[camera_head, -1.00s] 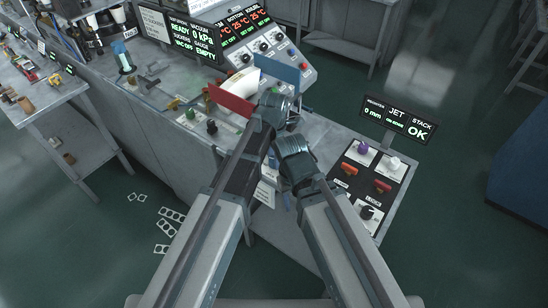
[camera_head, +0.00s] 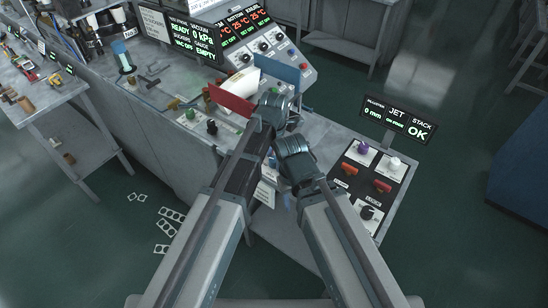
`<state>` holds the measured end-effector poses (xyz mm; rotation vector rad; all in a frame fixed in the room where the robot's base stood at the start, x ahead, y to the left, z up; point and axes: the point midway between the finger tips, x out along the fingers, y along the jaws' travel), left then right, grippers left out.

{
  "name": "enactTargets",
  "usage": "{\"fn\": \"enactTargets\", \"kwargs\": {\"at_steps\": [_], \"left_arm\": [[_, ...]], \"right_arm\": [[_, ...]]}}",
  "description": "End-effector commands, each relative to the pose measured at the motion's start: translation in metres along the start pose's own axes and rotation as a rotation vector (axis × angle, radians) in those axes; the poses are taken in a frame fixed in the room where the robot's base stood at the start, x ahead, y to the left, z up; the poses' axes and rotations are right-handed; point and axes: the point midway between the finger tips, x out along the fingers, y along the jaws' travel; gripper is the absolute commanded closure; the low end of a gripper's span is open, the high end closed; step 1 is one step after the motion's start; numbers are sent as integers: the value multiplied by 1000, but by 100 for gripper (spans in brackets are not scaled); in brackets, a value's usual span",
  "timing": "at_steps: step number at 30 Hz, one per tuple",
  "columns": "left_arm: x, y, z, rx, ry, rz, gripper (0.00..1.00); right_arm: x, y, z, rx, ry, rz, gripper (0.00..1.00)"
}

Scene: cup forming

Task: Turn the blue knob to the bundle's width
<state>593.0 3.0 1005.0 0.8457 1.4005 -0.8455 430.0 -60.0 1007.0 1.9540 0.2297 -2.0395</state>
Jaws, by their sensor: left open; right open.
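A violet-blue knob (camera_head: 364,147) stands at the upper left of the dark control panel on the right; it is the only bluish knob I can make out. A white roll (camera_head: 242,82), possibly the bundle, shows between a red plate (camera_head: 232,103) and a blue plate (camera_head: 279,70) on the bench. My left gripper (camera_head: 274,104) is over the bench beside the plates, open, with its fingertips mostly hidden by the wrist. My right gripper (camera_head: 292,146) is just below it and left of the panel, open and apart from the violet-blue knob.
The control panel (camera_head: 350,200) also carries a white knob (camera_head: 394,162), red switches and a black knob (camera_head: 367,213). Its display (camera_head: 398,118) reads 0 mm and OK. A console (camera_head: 262,45) with readouts stands behind. Small knobs line the bench's front edge.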

Motion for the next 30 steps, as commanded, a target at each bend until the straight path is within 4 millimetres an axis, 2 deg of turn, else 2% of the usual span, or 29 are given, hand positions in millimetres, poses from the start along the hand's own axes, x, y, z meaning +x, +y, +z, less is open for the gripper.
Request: {"fn": "enactTargets", "kwargs": {"at_steps": [5, 11, 30], "left_arm": [[-6, 0, 0, 0, 0, 0, 26], [-23, 0, 0, 0, 0, 0, 26], [-118, 0, 0, 0, 0, 0, 26]], "right_arm": [[-6, 0, 0, 0, 0, 0, 50], [-23, 2, 1, -1, 0, 0, 50], [-118, 11, 7, 14, 0, -3, 50]]}}
